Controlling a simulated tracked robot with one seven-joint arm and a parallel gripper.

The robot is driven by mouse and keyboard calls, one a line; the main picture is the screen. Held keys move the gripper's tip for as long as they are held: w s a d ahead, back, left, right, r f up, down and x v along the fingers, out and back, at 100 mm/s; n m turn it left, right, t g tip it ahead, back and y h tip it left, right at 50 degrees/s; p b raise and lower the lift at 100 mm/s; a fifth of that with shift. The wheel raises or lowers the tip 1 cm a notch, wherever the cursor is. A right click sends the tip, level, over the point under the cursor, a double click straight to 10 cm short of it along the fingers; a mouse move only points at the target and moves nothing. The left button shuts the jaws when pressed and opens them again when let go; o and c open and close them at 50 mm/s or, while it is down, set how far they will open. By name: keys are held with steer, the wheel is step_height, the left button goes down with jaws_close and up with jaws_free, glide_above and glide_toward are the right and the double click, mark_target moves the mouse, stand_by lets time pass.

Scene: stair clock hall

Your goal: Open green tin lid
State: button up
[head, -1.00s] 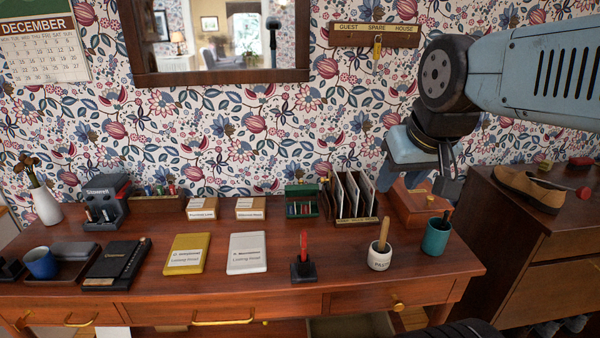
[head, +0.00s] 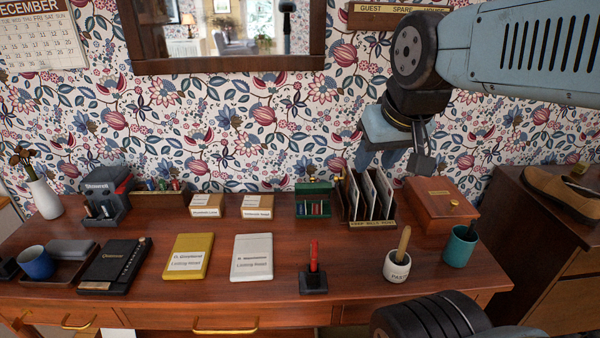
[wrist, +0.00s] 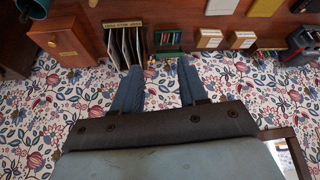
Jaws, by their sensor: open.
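The green tin (head: 313,204) stands toward the back of the desk, just left of the letter rack. Small coloured pieces show along its front, and a green panel rises behind them; it looks like a raised lid, though I cannot be sure. The tin also shows in the wrist view (wrist: 167,40), beyond my fingertips. My gripper (head: 395,162) is open and empty, in the air above and right of the tin, in front of the wallpaper. In the wrist view its two fingers (wrist: 157,72) are spread apart, with nothing between them.
The letter rack (head: 368,198) stands close right of the tin, with a wooden box (head: 440,208) beyond. Small cartons (head: 257,207) stand to the left. A red pen in a stand (head: 314,275) and a white pot (head: 397,267) are in front. The desk directly before the tin is clear.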

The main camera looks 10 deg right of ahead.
steer(key=shift+a, duration=0.2)
steer(key=shift+o, duration=0.4)
steer(key=m+g, duration=0.2)
steer(key=g, duration=0.4)
glide_above(312, 187)
steer(key=w+d, duration=0.1)
steer(key=w, duration=0.3)
step_height(312, 187, down, 13)
step_height(312, 187, down, 13)
steer(key=shift+w+d+f, duration=0.1)
steer(key=shift+d+f, duration=0.05)
